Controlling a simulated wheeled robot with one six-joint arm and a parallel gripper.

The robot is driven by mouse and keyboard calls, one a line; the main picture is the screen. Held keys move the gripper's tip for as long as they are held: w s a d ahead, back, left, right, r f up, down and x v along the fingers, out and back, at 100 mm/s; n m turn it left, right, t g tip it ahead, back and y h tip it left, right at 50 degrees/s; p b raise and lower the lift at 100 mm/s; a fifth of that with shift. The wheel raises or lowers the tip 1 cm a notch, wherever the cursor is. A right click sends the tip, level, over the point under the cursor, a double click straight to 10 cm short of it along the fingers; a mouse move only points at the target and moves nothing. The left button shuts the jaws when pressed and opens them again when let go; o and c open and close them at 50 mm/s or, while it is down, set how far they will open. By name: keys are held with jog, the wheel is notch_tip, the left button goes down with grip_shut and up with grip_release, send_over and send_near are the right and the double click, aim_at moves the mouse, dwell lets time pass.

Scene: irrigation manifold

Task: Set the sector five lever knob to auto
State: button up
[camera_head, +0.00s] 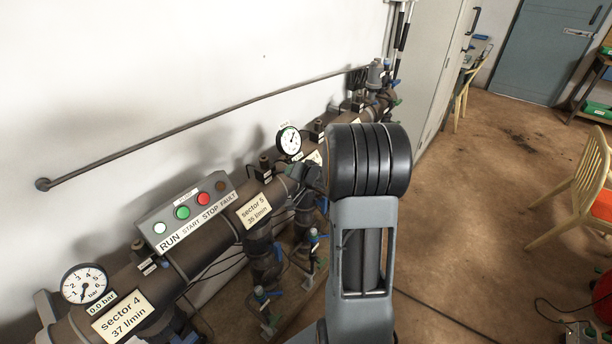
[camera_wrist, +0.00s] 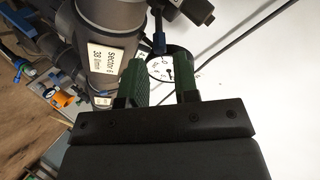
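The sector 5 label (camera_head: 254,211) is on the brown pipe in the head view. A small dark knob (camera_head: 264,163) stands on the pipe just above it; its setting is too small to read. In the wrist view my gripper (camera_wrist: 164,72) shows two green fingers spread apart with nothing held between them. A round white gauge (camera_wrist: 160,68) shows behind the gap. A thin dark lever-like part (camera_wrist: 159,30) stands beyond the fingertips; I cannot tell which sector it belongs to. In the head view my arm hides most of the gripper.
A grey box with RUN, START, STOP, FAULT (camera_head: 186,213) sits on the pipe left of sector 5. A sector 6 label (camera_wrist: 102,59) shows in the wrist view. A rail (camera_head: 200,122) runs along the wall.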

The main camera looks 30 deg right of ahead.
jog(key=p+v, duration=0.1)
jog(key=v, duration=0.6)
jog(key=shift+s+r, duration=0.25)
jog(key=shift+s, duration=0.1)
jog(key=s+d+f+n+g+h, duration=0.3)
jog(key=s+d+g+h, duration=0.1)
jog(key=s+g+h, duration=0.3)
jog(key=s+a+r+n+y, duration=0.3)
jog(key=s+a+r, duration=0.1)
jog(key=a, duration=0.7)
jog(key=s+a+r+n+g+y, duration=0.1)
jog(key=s+a+r, duration=0.4)
jog(key=a, duration=0.6)
jog(key=shift+s+a+n+g+y, duration=0.25)
jog(key=shift+s+n+g+y, duration=0.1)
jog(key=shift+n+y, duration=0.55)
